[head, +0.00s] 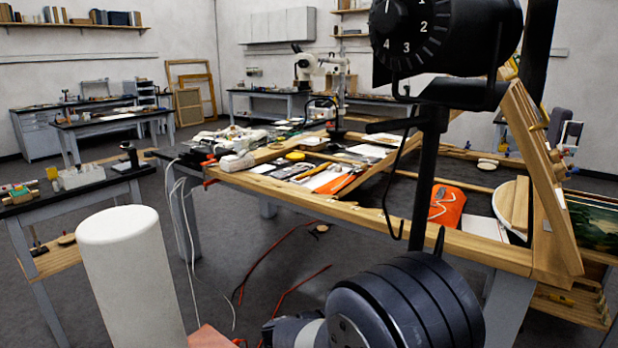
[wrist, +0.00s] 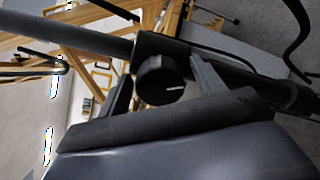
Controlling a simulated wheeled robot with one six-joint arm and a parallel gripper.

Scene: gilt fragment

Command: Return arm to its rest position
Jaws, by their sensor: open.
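My gripper (wrist: 161,70) shows in the wrist view with its two dark fingers spread apart and nothing held between them. A black round knob (wrist: 160,80) on a dark clamp and bar appears between and beyond the fingers; I cannot tell how far off it is. In the head view my dark arm links fill the bottom centre, and one narrow dark tip, perhaps a finger, points up in front of the workbench (head: 470,246). The rest of the gripper is hidden there behind the arm.
A black lamp-like device (head: 445,38) with a numbered dial hangs on a dark upright stand (head: 428,170), close before my arm. A bench with small jars (head: 85,177) is at the left. Red and white cables lie on the open floor.

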